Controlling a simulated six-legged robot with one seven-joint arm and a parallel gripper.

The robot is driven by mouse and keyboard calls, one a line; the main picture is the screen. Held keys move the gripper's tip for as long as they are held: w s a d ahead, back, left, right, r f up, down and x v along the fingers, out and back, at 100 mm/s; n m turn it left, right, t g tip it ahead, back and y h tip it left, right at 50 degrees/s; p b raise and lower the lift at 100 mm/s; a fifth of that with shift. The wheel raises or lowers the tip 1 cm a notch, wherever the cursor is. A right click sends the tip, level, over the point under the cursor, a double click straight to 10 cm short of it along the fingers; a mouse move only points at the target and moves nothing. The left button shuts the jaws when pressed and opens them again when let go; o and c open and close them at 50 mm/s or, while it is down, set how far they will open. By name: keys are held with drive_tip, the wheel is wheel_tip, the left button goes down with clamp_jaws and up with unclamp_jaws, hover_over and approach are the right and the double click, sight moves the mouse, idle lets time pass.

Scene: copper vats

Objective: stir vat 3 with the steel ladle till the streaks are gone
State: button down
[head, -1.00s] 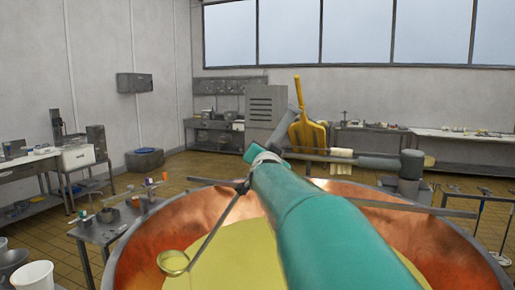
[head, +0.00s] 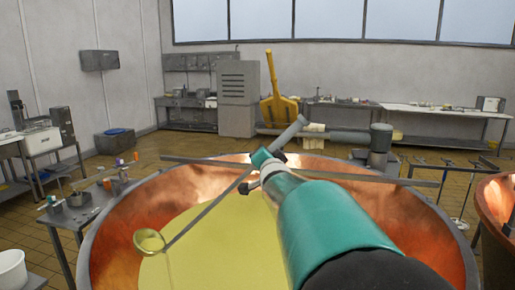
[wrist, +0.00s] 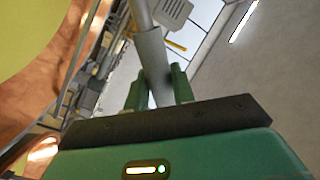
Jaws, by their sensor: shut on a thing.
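The copper vat (head: 120,235) in front of me holds smooth yellow liquid (head: 225,245). I see no number on the vat and cannot make out streaks. My gripper (head: 264,165) is over the vat, shut on the ladle (head: 210,207). In the wrist view my gripper's green fingers (wrist: 157,88) close on its thick grey handle (wrist: 152,55). The ladle slants down to the left. Its bowl (head: 149,242) is coated yellow and shows against the vat's left inner wall, apparently above the liquid. A thin thread seems to hang below it.
A grey bar (head: 410,181) crosses behind my gripper, with a motor-like unit (head: 380,140) beyond. A yellow paddle (head: 278,100) stands behind. A second copper vat (head: 497,205) is at right. A side table (head: 85,215) with small items and a white bucket (head: 12,270) are at left.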

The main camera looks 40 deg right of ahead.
drive_tip(key=s+d+f+m, duration=0.3)
drive_tip(key=s+d+f, duration=0.15)
drive_tip(key=f, duration=0.45)
drive_tip(key=s+d+f+m, duration=0.25)
drive_tip(key=d+f, duration=0.25)
drive_tip(key=f, duration=0.4)
wheel_tip(320, 180, down, 30)
drive_tip(key=a+m, duration=0.1)
drive_tip(key=m, duration=0.6)
drive_tip(key=shift+w+r, duration=0.2)
drive_tip(key=shift+w, duration=0.2)
drive_tip(key=shift+m, duration=0.25)
idle(0.5)
